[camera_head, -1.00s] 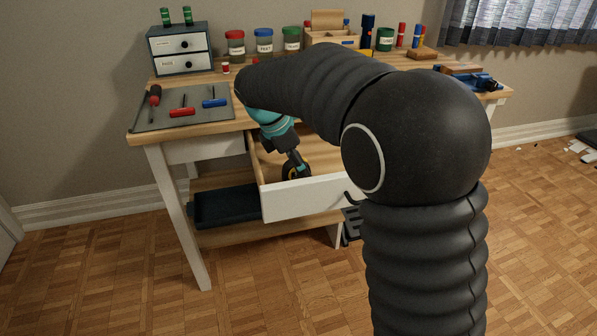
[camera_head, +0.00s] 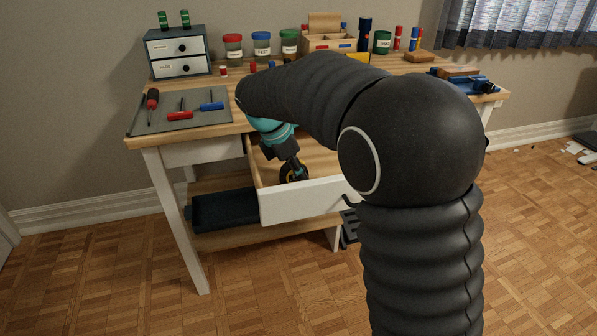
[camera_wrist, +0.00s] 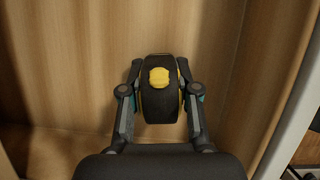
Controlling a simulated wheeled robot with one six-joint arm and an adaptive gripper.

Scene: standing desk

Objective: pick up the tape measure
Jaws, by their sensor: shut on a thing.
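The tape measure (camera_wrist: 161,106) is black with yellow parts. In the wrist view it sits upright between the two fingers of my gripper (camera_wrist: 160,92), which touch it from both sides. My gripper (camera_head: 293,168) reaches down into the open drawer (camera_head: 305,203) in the head view. There the tape measure (camera_head: 299,176) shows only as a small dark and yellow patch at the fingertips. I cannot tell whether it touches the drawer floor.
The drawer walls stand close around my gripper. The desk top (camera_head: 225,128) above the drawer holds a grey mat (camera_head: 141,121) with screwdrivers, a small drawer cabinet (camera_head: 178,69) and several jars. A dark tray (camera_head: 225,210) lies on the lower shelf.

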